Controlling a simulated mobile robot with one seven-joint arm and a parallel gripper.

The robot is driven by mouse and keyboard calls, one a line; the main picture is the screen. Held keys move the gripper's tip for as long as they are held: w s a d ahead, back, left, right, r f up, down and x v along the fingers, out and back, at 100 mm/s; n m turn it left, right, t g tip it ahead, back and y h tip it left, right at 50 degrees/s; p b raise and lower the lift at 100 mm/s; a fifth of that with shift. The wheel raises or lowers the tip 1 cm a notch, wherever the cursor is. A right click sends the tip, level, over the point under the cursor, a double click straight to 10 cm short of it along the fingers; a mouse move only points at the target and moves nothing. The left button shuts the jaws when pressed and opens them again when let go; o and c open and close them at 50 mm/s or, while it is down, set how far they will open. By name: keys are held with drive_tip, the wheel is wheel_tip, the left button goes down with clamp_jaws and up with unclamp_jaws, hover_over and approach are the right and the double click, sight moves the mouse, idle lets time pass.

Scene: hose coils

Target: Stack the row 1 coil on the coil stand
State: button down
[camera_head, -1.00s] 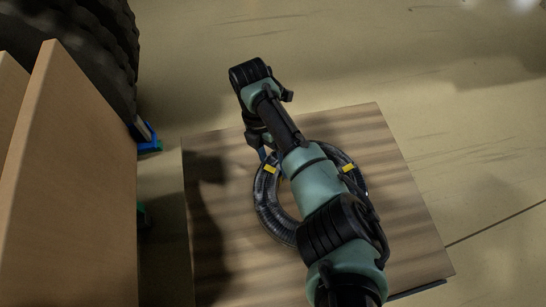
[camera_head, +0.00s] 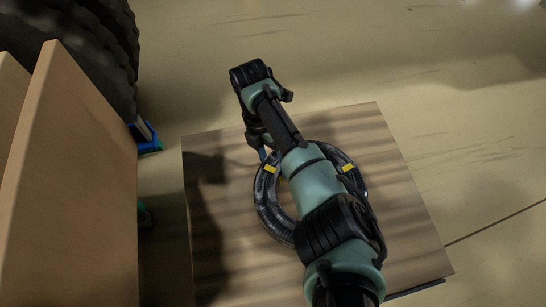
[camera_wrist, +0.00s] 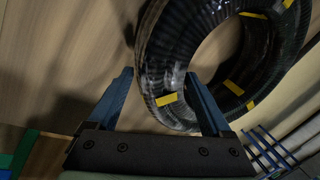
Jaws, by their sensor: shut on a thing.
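A black ribbed hose coil (camera_head: 269,213) with yellow tape bands is over the wood-topped square board (camera_head: 400,205), which looks like the coil stand. My arm crosses the coil and hides part of its ring. In the wrist view the coil (camera_wrist: 160,48) fills the upper right, and the bare wood (camera_wrist: 70,50) shows beside it. My gripper (camera_wrist: 158,75) has its two blue fingers on either side of the coil's ring near a yellow band, shut on it. In the head view one blue finger (camera_head: 263,155) shows at the coil's far left edge. I cannot tell whether the coil touches the wood.
Tan upright panels (camera_head: 75,190) stand at the left. Stacked black ribbed coils (camera_head: 85,45) rise behind them, with a blue piece (camera_head: 150,140) at their foot. The floor (camera_head: 460,120) behind and right of the board is clear. Blue bars (camera_wrist: 268,152) show at the wrist view's lower right.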

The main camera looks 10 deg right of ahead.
drive_tip(key=shift+f+b, duration=0.35)
drive_tip(key=shift+f, duration=0.15)
idle(0.8)
drive_tip(key=shift+c, duration=0.3)
unclamp_jaws()
drive_tip(key=shift+o, duration=0.3)
drive_tip(key=shift+f, duration=0.15)
drive_tip(key=shift+r, duration=0.2)
drive_tip(key=shift+p+v, duration=2.1)
drive_tip(key=shift+v, duration=1.3)
